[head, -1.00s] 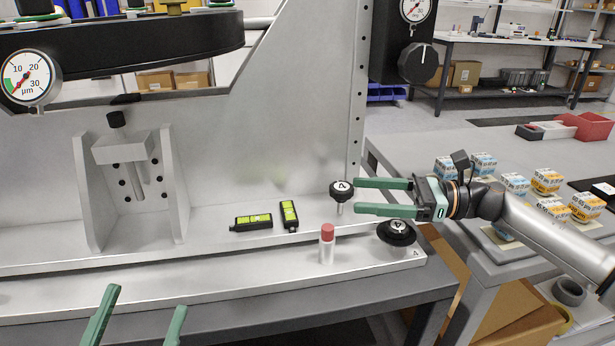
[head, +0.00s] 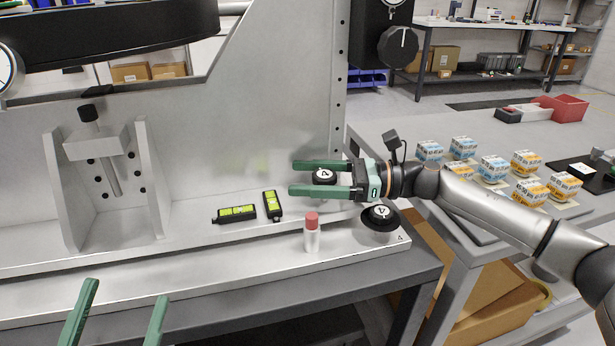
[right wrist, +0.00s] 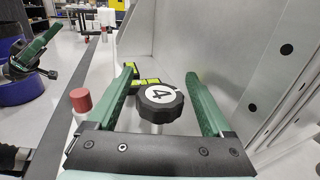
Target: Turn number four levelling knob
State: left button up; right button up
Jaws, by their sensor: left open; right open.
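The black number four knob (head: 324,176) stands on a post above the right end of the pale base, with a white "4" disc on top. My right gripper (head: 293,178) is open, its green fingers on either side of this knob. In the right wrist view the knob (right wrist: 161,95) sits between the two fingers, with gaps showing on both sides. A wider, lower black disc (head: 380,217), also marked 4, is at the base corner beside the knob. My left gripper (head: 126,290) is open and empty at the lower left, away from the knob.
A red-capped bottle (head: 311,232) stands in front of the knob. Two spirit levels, one lying sideways (head: 236,213) and one lengthwise (head: 272,206), are left of it. The upright plate (head: 240,140) rises behind. Small boxes (head: 493,168) are on the table to the right.

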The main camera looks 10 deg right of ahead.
jog(key=shift+c, duration=0.3)
grip_shut()
dwell(0.3)
pick_arm(q)
jog(key=s+r+m+h+b, duration=0.1)
jog(key=s+r+m+h, duration=0.3)
pick_arm(e)
jog(key=shift+f+n+g, duration=0.15)
jog(key=shift+n+g, duration=0.15)
jog(key=shift+g, duration=0.2)
jog(key=n+g+b, duration=0.1)
jog(key=g+b, duration=0.1)
jog(key=s+n+g+b, duration=0.1)
jog(key=n+g+b, duration=0.1)
jog(key=shift+a+g+y, duration=0.1)
jog(key=shift+g+y, duration=0.2)
pick_arm(q)
notch_tip(320, 180, down, 6)
jog(key=n+b, duration=0.1)
jog(key=b, duration=0.1)
jog(key=shift+w+d+n, duration=0.4)
jog(key=shift+w+d, duration=0.05)
pick_arm(e)
jog(key=shift+s+n+g, duration=0.25)
jog(key=shift+n+g, duration=0.85)
jog(key=shift+g, duration=0.6)
pick_arm(q)
jog(key=shift+f, duration=0.1)
